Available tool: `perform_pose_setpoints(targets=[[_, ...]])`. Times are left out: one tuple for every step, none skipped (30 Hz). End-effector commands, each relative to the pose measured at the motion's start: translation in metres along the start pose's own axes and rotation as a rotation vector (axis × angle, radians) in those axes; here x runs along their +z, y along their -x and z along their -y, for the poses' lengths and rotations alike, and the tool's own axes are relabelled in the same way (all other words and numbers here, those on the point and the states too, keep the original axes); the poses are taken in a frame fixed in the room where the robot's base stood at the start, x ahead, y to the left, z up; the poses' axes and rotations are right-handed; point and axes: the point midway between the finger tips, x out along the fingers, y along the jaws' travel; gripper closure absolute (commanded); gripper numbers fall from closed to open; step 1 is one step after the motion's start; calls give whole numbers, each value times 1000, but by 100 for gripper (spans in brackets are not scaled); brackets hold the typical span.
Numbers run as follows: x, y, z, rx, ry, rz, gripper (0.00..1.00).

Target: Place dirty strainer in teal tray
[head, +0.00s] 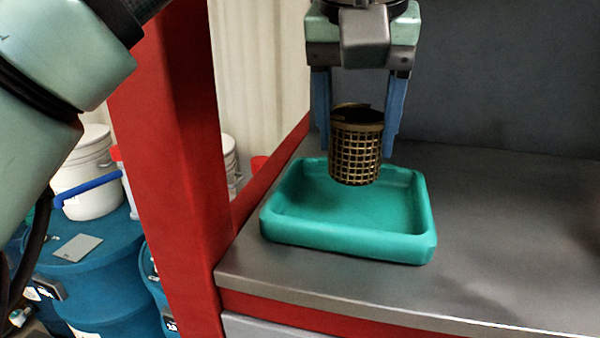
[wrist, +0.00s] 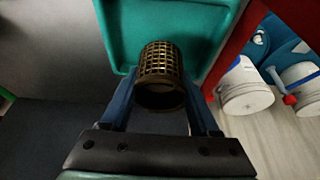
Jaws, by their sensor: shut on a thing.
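The dirty strainer (head: 356,153) is a brownish, cylindrical mesh basket. My gripper (head: 359,138) has its two blue fingers shut on the strainer's sides and holds it upright. In the head view the strainer appears over the teal tray (head: 345,240), in front of its back part. The tray is a shallow rectangle and looks empty where I see it. In the wrist view the strainer (wrist: 161,72) sits between the fingers with the teal tray (wrist: 125,30) beyond it. The exact gap between strainer and tray floor is hard to tell.
The tray stands on a grey metal worktop (head: 500,230) with free room to its right. A red post (head: 175,150) rises at the left end of the bench. White buckets (head: 88,180) and blue drums (head: 105,280) stand beyond it.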

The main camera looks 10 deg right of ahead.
Motion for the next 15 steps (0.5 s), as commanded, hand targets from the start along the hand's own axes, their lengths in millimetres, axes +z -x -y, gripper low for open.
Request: perform_pose_setpoints(targets=[[2,-4,0,0,0,-1,96],[2,-4,0,0,0,-1,96],[3,-6,0,1,0,-1,96],[4,-9,0,1,0,-2,96],[5,-12,0,1,0,-2,96],[7,-16,0,0,0,-2,96],[8,-20,0,-1,0,-2,96],[10,-24,0,-2,0,-2,96],[12,-28,0,-2,1,-2,96],[13,-32,0,-2,1,-1,96],[14,-34,0,-1,1,-1,96],[15,-36,0,0,1,-2,96],[15,-37,0,0,0,-2,96],[15,-37,0,0,0,-2,96],[15,-36,0,1,0,-3,96]])
